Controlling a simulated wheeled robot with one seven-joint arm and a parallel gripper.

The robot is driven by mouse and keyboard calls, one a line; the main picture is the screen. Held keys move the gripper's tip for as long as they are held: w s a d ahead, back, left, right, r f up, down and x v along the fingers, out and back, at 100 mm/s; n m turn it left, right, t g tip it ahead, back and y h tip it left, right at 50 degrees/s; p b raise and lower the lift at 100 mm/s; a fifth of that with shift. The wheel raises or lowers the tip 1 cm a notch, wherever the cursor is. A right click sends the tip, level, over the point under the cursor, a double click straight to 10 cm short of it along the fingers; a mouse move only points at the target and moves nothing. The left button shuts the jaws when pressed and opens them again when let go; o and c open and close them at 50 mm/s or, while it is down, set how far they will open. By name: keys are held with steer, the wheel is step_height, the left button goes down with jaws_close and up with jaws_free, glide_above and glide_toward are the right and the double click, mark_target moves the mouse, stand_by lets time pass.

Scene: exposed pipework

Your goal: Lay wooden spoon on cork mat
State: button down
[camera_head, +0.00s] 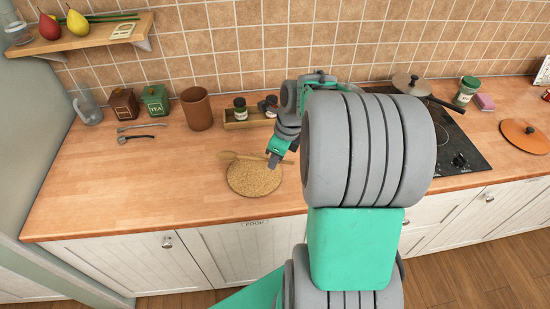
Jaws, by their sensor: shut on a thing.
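The wooden spoon (240,156) is pale wood, with its bowl end to the left and its handle running right toward my gripper. The round cork mat (254,180) lies flat near the front of the worktop. My gripper (274,160) is shut on the spoon's handle at the back right of the mat. The spoon shows across the mat's far edge. I cannot tell whether it touches the mat or is held just above it. The fingertips are small and partly dark in this view.
A brown cup (197,108) and a wooden tray with jars (240,110) stand behind the mat. Two dark utensils (140,132) lie at the left. A black hob (450,145) with a pan (411,83) is at the right. The worktop left of the mat is clear.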

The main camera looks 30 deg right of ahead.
steer(key=shift+f+b, duration=0.4)
steer(key=shift+f, duration=0.35)
steer(key=shift+r, duration=0.1)
steer(key=c, duration=0.6)
jaws_free()
steer(key=p+v, duration=0.6)
steer(key=shift+r+p, duration=0.3)
steer(key=shift+v, duration=1.2)
